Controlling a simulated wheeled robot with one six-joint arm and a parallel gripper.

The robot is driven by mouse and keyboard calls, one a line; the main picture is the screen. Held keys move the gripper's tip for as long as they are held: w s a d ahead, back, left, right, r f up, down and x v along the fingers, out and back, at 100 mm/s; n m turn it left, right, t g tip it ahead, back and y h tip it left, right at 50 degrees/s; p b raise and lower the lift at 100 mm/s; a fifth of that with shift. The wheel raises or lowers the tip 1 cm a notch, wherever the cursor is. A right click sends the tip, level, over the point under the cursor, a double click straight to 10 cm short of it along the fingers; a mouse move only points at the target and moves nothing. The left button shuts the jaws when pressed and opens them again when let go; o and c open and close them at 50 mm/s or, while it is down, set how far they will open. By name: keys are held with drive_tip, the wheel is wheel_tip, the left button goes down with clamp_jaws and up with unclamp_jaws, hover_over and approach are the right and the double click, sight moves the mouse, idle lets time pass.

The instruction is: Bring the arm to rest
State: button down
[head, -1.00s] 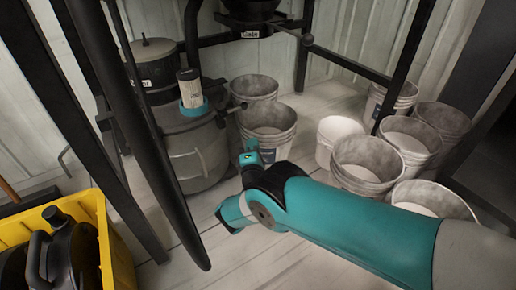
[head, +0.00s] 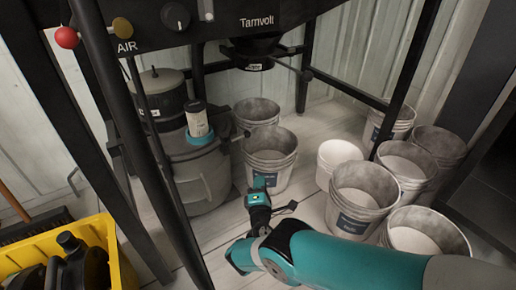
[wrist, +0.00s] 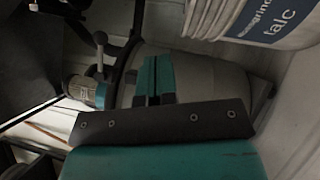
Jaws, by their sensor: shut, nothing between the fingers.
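My gripper (head: 262,181) is at the end of my teal arm, low in the middle of the head view. It is in front of a grey bucket and apart from the machine's frame as far as I can tell. In the wrist view its two teal fingers (wrist: 154,80) are together with nothing between them. My arm reaches in from the lower right and bends at a joint near the bottom middle. The seed meter machine (head: 256,48), black with a "Tarnvolt" label, stands above and behind the gripper.
A grey drum with a filter (head: 197,120) stands left of the gripper. A black frame leg (head: 410,75) rises at right. A yellow crate (head: 115,262) with black jugs is at lower left. Pale floor shows between.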

drive_tip(key=shift+r, duration=0.1)
drive_tip(key=w+d+r+m+g+h+p, duration=0.15)
drive_tip(key=w+r+m+g, duration=0.3)
drive_tip(key=r, duration=0.45)
drive_tip(key=w+d+r+m+g+h+p, duration=0.1)
drive_tip(key=w+d+r+m+g+p, duration=0.2)
drive_tip(key=r+m, duration=0.45)
drive_tip(key=s+d+r+m+g+y+p, duration=0.1)
drive_tip(key=s+d+r+g, duration=0.2)
drive_tip(key=r, duration=0.5)
drive_tip(key=s+r+m+g+y+p, duration=0.1)
drive_tip(key=s+r+g+y, duration=0.1)
drive_tip(key=s+r, duration=0.4)
drive_tip(key=s+d+r+g+y+p, duration=0.1)
drive_tip(key=s+d+r+g+p, duration=0.15)
drive_tip(key=s+r, duration=0.6)
drive_tip(key=s+d+r+g+y+p, duration=0.1)
drive_tip(key=s+r+g+y, duration=0.15)
drive_tip(key=s, duration=1.15)
drive_tip(key=s+d+r+g+y+p, duration=0.1)
drive_tip(key=s+r+g, duration=0.35)
drive_tip(key=s, duration=0.75)
wheel_tip(320, 180, up, 38)
drive_tip(key=t+p, duration=0.2)
drive_tip(key=p, duration=3.4)
drive_tip(key=shift+w+p, duration=0.3)
drive_tip(key=shift+p, duration=0.05)
